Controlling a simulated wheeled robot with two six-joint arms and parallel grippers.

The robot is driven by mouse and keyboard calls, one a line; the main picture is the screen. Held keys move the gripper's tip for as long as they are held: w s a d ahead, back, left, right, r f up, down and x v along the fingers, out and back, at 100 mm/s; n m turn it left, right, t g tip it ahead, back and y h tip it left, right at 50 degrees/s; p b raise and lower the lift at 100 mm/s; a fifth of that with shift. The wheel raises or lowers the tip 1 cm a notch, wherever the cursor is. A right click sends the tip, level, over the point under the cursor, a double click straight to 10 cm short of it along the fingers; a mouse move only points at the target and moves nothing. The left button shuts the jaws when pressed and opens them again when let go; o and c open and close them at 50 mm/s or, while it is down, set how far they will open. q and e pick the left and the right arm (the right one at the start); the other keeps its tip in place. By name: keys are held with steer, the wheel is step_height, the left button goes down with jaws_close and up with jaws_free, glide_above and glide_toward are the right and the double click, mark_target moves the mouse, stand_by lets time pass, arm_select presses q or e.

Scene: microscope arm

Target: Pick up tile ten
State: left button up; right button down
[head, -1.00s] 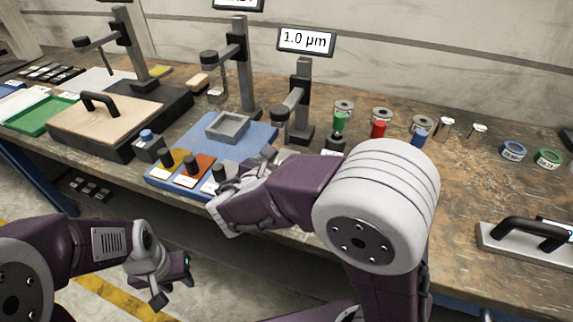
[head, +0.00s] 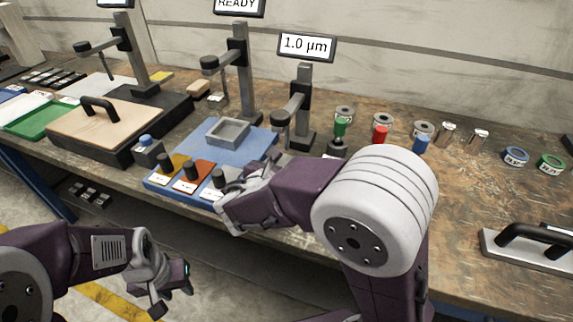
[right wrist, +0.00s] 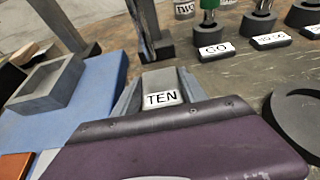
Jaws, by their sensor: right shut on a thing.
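Tile ten (right wrist: 162,98), a small grey block with a white label reading TEN, shows in the right wrist view between the two fingers of my right gripper (right wrist: 160,82). The gripper is shut on it, at the right side of the blue mat (right wrist: 108,85). I cannot tell whether the tile is clear of the table. In the head view my right gripper (head: 268,168) is at the right edge of the blue mat, and my arm hides the tile. My left gripper (head: 172,290) hangs in front of the table, its fingers apart and empty.
A grey square tray (head: 228,132) sits on the mat, with several knobs in front. A dark stand under the 1.0 µm sign (head: 306,46) rises close behind my right gripper. Green (head: 340,127), red (head: 380,134) and blue (head: 421,140) pieces stand to the right.

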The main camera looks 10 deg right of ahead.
step_height(320, 180, up, 4)
steer(key=shift+a+p, duration=0.1)
steer(key=shift+p, duration=1)
steer(key=s+a+p, duration=0.1)
steer(key=s+a, duration=0.2)
steer(key=s, duration=0.1)
steer(key=s+a, duration=0.3)
steer(key=s, duration=0.2)
steer(key=s+a+p, duration=0.1)
steer(key=s+a, duration=0.2)
steer(key=s, duration=0.2)
steer(key=shift+s+a+f+p, duration=0.15)
steer(key=shift+a+f+p, duration=0.05)
steer(key=shift+a+p, duration=0.15)
steer(key=shift+s+a, duration=0.1)
steer(key=shift+s, duration=0.2)
